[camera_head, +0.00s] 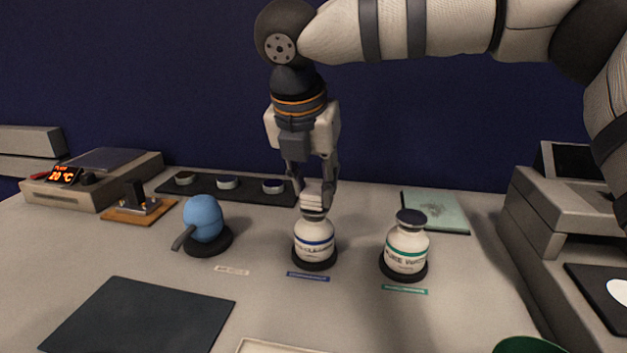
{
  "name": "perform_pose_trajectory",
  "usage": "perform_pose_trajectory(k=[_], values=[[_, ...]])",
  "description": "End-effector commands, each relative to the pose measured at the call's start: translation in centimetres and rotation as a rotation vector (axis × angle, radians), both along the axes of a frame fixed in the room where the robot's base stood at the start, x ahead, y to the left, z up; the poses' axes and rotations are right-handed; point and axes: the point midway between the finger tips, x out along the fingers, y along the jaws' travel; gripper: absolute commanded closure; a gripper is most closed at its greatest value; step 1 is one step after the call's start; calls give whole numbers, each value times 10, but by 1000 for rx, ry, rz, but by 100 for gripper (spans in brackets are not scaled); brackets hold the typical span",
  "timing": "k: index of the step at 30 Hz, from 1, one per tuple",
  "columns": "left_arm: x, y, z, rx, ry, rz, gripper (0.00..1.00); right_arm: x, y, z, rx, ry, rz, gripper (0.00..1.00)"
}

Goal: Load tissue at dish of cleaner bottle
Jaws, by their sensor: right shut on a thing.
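My right gripper (316,196) points straight down over the middle bottle, shut on a small white folded tissue (312,194). The cleaner bottle (314,240) is white with a blue band and stands upright on a round black base, with a blue label in front. Its dark dish top (313,213) is just under the tissue. The tissue seems to be at or touching the dish, but I cannot tell if it presses on it. My left gripper is not in view.
A pure water bottle (406,246) with a green band stands to the right. A blue bulb blower (204,220) stands to the left. Behind are a black strip with several small round pots (228,183) and a pale green booklet (435,211). A dark mat (140,316) lies front left.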

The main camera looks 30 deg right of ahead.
Motion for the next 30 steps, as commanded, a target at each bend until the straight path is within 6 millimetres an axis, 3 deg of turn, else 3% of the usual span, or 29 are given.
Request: perform_pose_trajectory(k=[30], values=[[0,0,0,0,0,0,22,0,0,-12,0,0,0,94]])
